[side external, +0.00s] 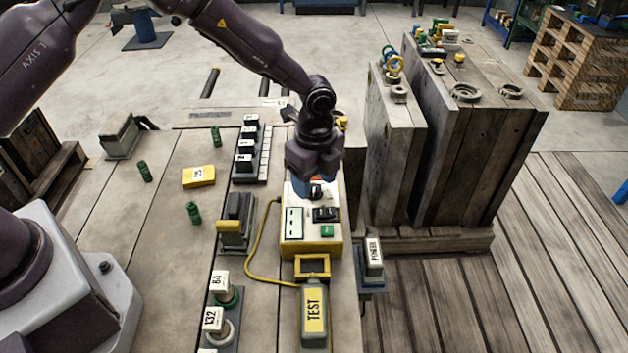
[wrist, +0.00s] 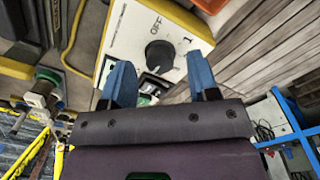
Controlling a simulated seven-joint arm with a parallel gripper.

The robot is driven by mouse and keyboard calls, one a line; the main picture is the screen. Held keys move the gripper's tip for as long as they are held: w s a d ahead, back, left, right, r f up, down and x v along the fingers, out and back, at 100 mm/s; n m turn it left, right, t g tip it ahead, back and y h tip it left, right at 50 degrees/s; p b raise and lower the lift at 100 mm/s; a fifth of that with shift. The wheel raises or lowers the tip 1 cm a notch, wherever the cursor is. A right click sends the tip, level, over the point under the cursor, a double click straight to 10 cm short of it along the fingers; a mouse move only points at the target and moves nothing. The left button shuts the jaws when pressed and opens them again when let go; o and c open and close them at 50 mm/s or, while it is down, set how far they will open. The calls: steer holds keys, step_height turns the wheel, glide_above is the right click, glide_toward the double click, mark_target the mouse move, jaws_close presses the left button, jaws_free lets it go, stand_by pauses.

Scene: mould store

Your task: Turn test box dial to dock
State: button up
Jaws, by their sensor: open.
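The test box (side external: 296,251) is cream with a yellow base and stands on the table below my gripper (side external: 314,188). Its black round dial (wrist: 159,53) shows in the wrist view on the cream face, with "OFF" and "1" printed around it. Other dial markings are too small or hidden to read. In the wrist view my gripper (wrist: 160,76) is open, its two blue fingers apart with the dial just beyond and between them. No contact with the dial is visible. In the side view my gripper partly hides the dial.
A grey TEST unit (side external: 314,318) with a yellow cable (side external: 251,262) lies in front of the box, near a yellow frame (side external: 312,267). Tall wooden-sided slabs (side external: 470,140) stand to the right. A yellow-handled block (side external: 235,222) is close left.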

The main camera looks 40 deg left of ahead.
mark_target(316, 186)
step_height(316, 186, up, 12)
steer(key=shift+w, duration=0.15)
stand_by(0.4)
steer(key=s+a+r+n+t, duration=0.2)
steer(key=s+r+n, duration=0.3)
steer(key=s, duration=0.3)
steer(key=s+a+r+n+t, duration=0.2)
steer(key=s+a+r+n, duration=0.3)
steer(key=s, duration=0.4)
steer(key=s+a+r+n+t, duration=0.1)
steer(key=s+a+r+n, duration=0.3)
steer(key=s+n, duration=0.5)
step_height(316, 186, up, 2)
steer(key=shift+a+r+t, duration=0.15)
steer(key=shift+r+t, duration=0.1)
steer(key=shift+t, duration=0.15)
